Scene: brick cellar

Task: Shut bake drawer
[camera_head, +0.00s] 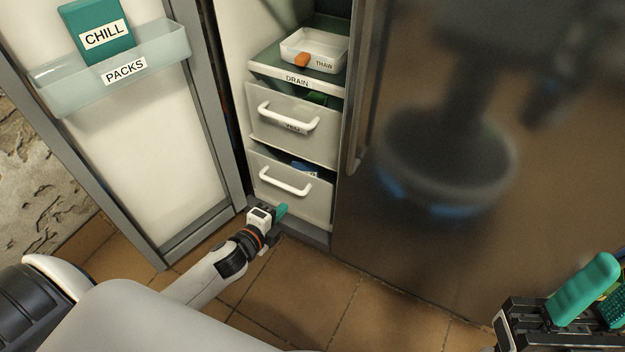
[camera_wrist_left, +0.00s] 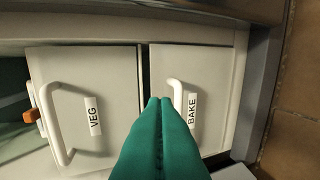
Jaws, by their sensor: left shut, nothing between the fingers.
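The bake drawer (camera_head: 312,203) is the lower pale drawer inside the open fridge in the head view, with a white bar handle (camera_head: 285,182) and a blue item showing over its front. It stands somewhat out. In the left wrist view, the BAKE label and the drawer front (camera_wrist_left: 215,75) show beside the handle (camera_wrist_left: 176,95). My left gripper (camera_head: 282,210) is shut and empty, low in front of the drawer. In the left wrist view its fingertips (camera_wrist_left: 159,102) overlap the handle; contact cannot be told. My right gripper (camera_head: 612,279) is open at the lower right.
The veg drawer (camera_head: 268,122) is above, under the drain shelf (camera_head: 268,74) with a thaw tray (camera_head: 292,52). The open door (camera_head: 140,170) with a packs bin (camera_head: 60,92) stands left. A shiny metal panel (camera_head: 430,260) is right. Tiled floor lies below.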

